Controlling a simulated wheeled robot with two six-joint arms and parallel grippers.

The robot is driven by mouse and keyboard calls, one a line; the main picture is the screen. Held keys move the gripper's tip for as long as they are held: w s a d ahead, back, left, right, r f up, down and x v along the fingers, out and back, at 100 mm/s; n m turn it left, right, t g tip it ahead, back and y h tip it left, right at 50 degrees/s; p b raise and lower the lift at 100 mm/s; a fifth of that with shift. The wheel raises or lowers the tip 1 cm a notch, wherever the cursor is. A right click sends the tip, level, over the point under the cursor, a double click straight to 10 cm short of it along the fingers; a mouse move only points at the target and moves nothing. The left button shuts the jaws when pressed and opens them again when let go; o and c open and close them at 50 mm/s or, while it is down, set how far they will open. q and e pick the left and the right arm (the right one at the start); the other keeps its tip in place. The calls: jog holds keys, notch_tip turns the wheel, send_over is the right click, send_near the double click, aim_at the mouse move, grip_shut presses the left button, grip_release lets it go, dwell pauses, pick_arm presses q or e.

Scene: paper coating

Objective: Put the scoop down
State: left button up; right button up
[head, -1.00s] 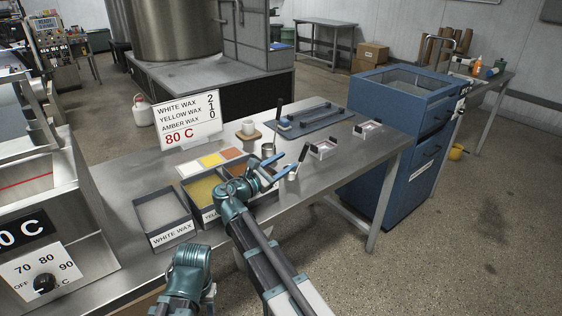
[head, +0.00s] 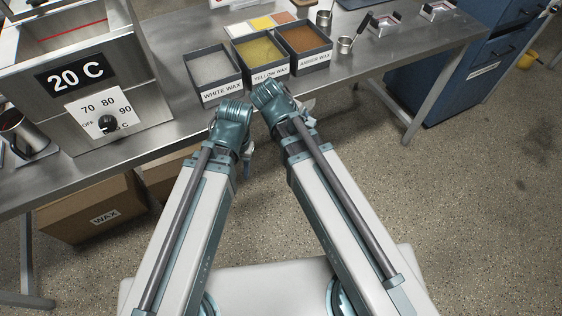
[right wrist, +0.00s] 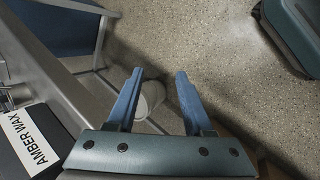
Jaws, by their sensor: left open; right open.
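The scoop (head: 346,44), a small metal cup with a dark slanted handle, stands on the steel table just right of the amber wax bin (head: 304,41). No gripper touches it. My right gripper (head: 306,106) is at the table's front edge, below and left of the scoop, its jaws partly hidden by the wrist. In the right wrist view, the right gripper (right wrist: 158,80) is open with nothing between its blue fingers. My left gripper (head: 247,162) is open in front of the table, pointing down, largely hidden by its wrist.
White wax (head: 211,71) and yellow wax (head: 262,56) bins stand beside the amber one. Another metal cup (head: 323,19) stands behind the scoop. A 20 C heater (head: 85,80) is at left, a carton (head: 90,210) below. A blue cabinet (head: 470,70) is at right.

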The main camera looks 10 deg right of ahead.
jog(key=s+a+f+m+g+y, duration=0.2)
jog(key=s+a+f+m+y, duration=0.1)
jog(key=s+a, duration=0.5)
jog(key=shift+s+a+m+g+y, duration=0.3)
jog(key=shift+s+m+y, duration=0.2)
jog(key=shift+s+y, duration=0.4)
jog(key=shift+f, duration=0.1)
notch_tip(320, 180, up, 11)
jog(key=p, duration=1)
jog(key=shift+f+p, duration=0.15)
jog(key=shift+p, duration=0.2)
